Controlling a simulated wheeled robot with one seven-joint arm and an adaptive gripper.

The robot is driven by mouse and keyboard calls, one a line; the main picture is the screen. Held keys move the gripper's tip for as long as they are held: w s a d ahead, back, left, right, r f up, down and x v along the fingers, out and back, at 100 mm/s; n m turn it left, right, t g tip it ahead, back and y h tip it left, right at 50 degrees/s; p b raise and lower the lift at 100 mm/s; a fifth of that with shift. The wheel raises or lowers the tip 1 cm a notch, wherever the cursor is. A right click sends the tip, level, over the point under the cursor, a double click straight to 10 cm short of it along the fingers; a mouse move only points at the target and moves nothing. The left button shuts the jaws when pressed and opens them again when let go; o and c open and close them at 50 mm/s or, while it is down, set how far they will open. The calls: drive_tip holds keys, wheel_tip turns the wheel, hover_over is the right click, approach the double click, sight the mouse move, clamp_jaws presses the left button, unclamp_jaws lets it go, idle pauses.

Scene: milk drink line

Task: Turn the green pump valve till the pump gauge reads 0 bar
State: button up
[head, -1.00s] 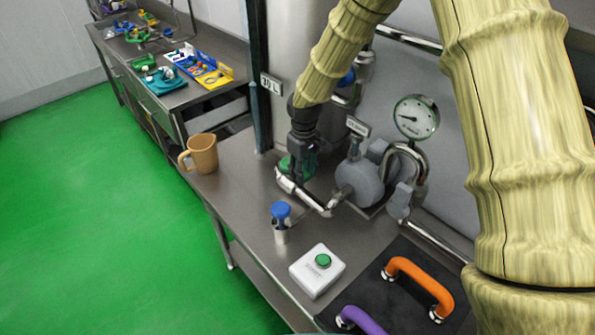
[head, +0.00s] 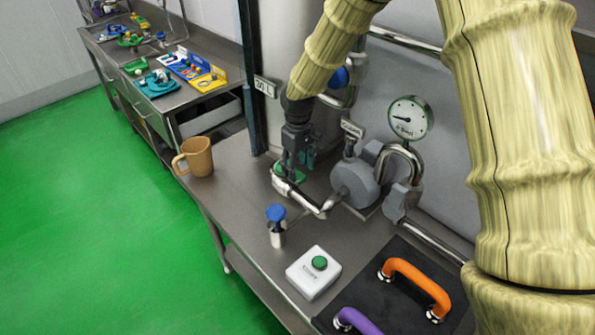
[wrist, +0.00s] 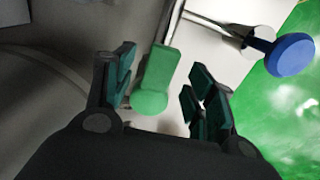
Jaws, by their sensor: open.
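The green pump valve (wrist: 154,82) has a tapered handle with a rounded end. In the wrist view it lies between the open fingers of my gripper (wrist: 163,92), close to the left finger and apart from the right one. In the head view my gripper (head: 298,165) points down over the valve (head: 289,174), hiding part of it at the end of the steel pipe. The pump gauge (head: 409,118) is a round white dial above the grey pump (head: 356,183). Its needle points left; its figures are too small to read.
A blue-knobbed valve (head: 277,214) stands in front of the pipe; its knob also shows in the wrist view (wrist: 289,54). A white box with a green button (head: 314,272), an orange handle (head: 418,283) and a purple handle (head: 358,321) are nearer. A tan mug (head: 194,157) stands left.

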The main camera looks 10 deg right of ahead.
sight(298, 175)
wheel_tip(298, 175, up, 9)
drive_tip(key=shift+r, duration=0.2)
idle(0.6)
